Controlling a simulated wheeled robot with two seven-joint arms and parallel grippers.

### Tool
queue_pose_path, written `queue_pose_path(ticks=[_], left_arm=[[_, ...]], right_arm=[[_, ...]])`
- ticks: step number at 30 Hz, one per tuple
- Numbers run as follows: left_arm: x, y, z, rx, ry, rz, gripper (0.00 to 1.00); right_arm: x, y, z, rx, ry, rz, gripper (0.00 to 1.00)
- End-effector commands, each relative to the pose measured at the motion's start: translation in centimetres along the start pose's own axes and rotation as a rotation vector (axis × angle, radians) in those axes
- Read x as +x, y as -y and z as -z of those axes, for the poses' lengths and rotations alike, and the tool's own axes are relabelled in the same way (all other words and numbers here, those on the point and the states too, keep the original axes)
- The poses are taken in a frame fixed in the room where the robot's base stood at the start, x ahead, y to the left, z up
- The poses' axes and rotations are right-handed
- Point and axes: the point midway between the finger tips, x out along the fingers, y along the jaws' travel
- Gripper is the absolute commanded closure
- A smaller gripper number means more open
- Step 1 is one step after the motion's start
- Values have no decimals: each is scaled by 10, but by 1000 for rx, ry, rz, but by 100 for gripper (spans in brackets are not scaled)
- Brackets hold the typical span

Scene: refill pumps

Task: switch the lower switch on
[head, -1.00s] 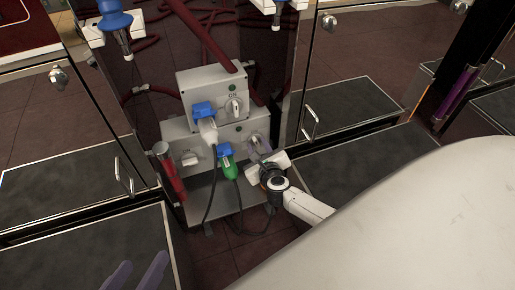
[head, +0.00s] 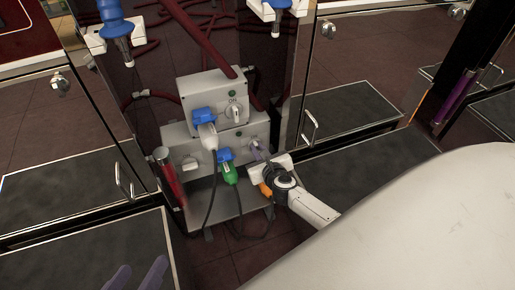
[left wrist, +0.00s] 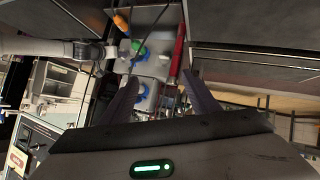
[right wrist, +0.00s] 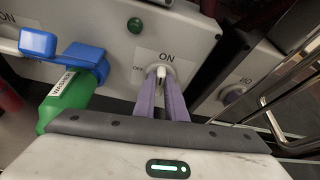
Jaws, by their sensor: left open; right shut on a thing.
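The lower switch is a white rotary knob (right wrist: 160,74) on the lower grey box (head: 180,140), with ON printed above it and OFF to its left. My right gripper (right wrist: 161,90) has its purple fingers on either side of the knob and is shut on it. The knob's handle looks nearly upright, towards ON. In the head view the right gripper (head: 258,150) partly covers the knob. My left gripper (head: 137,277) is open and empty at the bottom left of the head view; its spread fingers also show in the left wrist view (left wrist: 163,98).
The upper grey box (head: 205,92) has its own knob (head: 235,113) and a white plug (head: 207,135). A green plug (head: 229,172) with a blue cover sits left of my right gripper. An orange item (head: 265,190) is below the gripper. Cables hang in front.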

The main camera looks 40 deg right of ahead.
Motion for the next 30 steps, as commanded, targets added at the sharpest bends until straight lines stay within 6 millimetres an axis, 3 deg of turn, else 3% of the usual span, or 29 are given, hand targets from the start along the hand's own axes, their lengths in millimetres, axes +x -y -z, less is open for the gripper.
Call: queue_pose_path(ticks=[12, 13, 16, 25, 30], left_arm=[[5, 6, -11, 1, 35, 16, 45], [5, 6, -11, 1, 34, 16, 45], [4, 6, -10, 1, 32, 16, 45], [3, 6, -8, 1, 30, 16, 45], [-2, 6, -2, 13, 39, 29, 45]], right_arm=[[-1, 1, 2, 80, -2, -34, 100], [-1, 1, 2, 80, -2, -33, 87], [0, 1, 2, 79, -2, -33, 71], [-1, 1, 1, 79, -1, -33, 70], [-19, 1, -1, 79, -3, -34, 70]])
